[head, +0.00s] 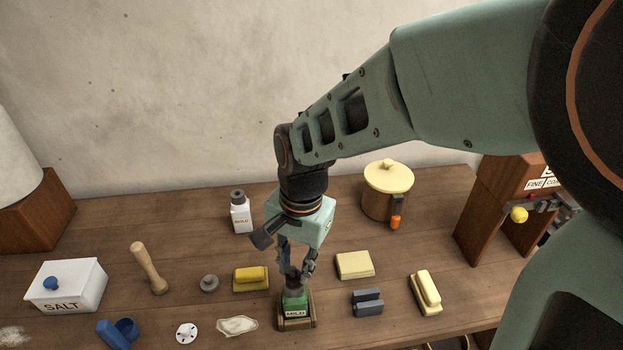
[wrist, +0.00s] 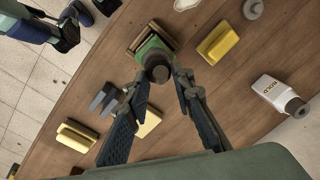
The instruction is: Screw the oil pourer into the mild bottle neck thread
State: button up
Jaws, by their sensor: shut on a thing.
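The green mild bottle (head: 296,303), labelled MILD, stands upright in a small wooden holder (head: 296,324) near the table's front edge. It also shows in the wrist view (wrist: 151,46). My gripper (head: 295,273) points down over the bottle, its fingers shut on a dark round piece, seemingly the oil pourer (wrist: 157,67). The pourer is at the bottle's top, roughly in line with the neck. The neck thread is hidden, so I cannot tell whether the pourer touches or sits in it.
A white bottle (head: 241,215) with a dark top stands behind. A salt box (head: 66,285) stands left, a lidded pot (head: 383,203) at back.

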jog(key=shift+m, duration=0.9)
jog(key=shift+b, duration=0.3)
jog(key=shift+s+m, duration=0.1)
jog(key=shift+m, duration=0.7)
jog(key=o, duration=0.6)
jog(key=shift+o, duration=0.2)
jog(key=shift+n, duration=0.8)
